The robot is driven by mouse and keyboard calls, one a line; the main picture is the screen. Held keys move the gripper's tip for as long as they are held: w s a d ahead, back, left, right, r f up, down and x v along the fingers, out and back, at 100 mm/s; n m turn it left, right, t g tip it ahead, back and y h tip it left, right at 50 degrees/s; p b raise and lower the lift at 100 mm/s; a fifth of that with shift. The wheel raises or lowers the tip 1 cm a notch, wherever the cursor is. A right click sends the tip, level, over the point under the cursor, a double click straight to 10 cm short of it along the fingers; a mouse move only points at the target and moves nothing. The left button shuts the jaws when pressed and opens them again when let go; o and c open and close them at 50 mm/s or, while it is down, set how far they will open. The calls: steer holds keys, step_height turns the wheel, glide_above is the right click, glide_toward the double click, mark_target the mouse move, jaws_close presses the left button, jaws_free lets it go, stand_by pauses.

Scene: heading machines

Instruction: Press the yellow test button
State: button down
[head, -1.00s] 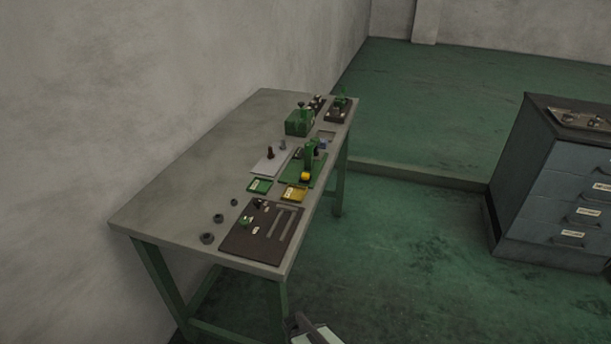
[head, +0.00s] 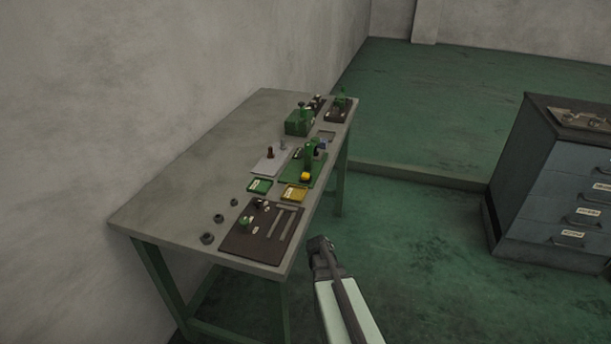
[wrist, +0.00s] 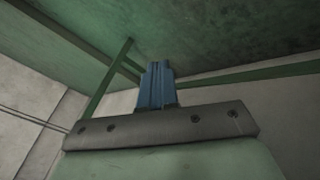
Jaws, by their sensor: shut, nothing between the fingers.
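A round yellow button (head: 305,176) sits at the front of a small green machine on the grey workbench (head: 190,185). A yellow plate with a pale label (head: 295,193) lies just in front of it. No button shows in the wrist view.
A dark board (head: 262,241) with small parts lies at the bench's near end, with several dark rings (head: 207,238) beside it. A green box (head: 299,122) stands farther back. A drawer cabinet (head: 550,180) stands right, with open floor between. Green bars (wrist: 107,85) show in the wrist view.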

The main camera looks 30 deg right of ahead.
steer(key=w+d+r+t+h, duration=0.15)
steer(key=w+d+r, duration=0.25)
steer(key=d+r, duration=0.45)
steer(key=w+d+r+t+h, duration=0.15)
steer(key=w+d+r, duration=0.3)
steer(key=r, duration=0.65)
steer(key=w+d+r+t+h, duration=0.15)
steer(key=w+d+r, duration=0.25)
steer(key=d+r, duration=0.45)
step_height(320, 180, up, 16)
steer(key=m+g+y, duration=0.1)
steer(key=m+y, duration=0.6)
steer(key=y, duration=0.5)
glide_above(308, 175)
steer(key=shift+s+f, duration=0.1)
steer(key=shift+f, duration=0.05)
steer(key=shift+f, duration=0.15)
steer(key=shift+f, duration=4.25)
steer(key=shift+f, duration=0.15)
